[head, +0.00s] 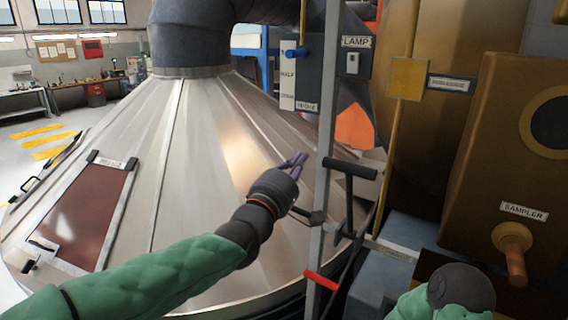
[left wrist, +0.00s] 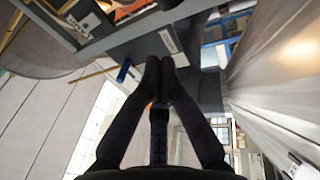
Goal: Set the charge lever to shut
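A lever with a blue handle (head: 296,53) stands at a grey panel with a white scale plate (head: 288,80). The scale reads HALF in the middle and what looks like OPEN at the bottom. The small name label (head: 306,106) below is too blurred to read surely. The blue handle also shows in the left wrist view (left wrist: 124,71). My left gripper (head: 297,160) is below the panel, in front of the metal cone, apart from the lever. Its fingertips are together in the left wrist view (left wrist: 160,65), with nothing between them. My right gripper's fingers are not visible.
A grey upright post (head: 327,140) stands just right of my left gripper. A black T-handle (head: 348,168) and a red handle (head: 322,280) are near it. The LAMP switch box (head: 353,64) is beside the panel. The SAMPLER housing (head: 520,150) is at right.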

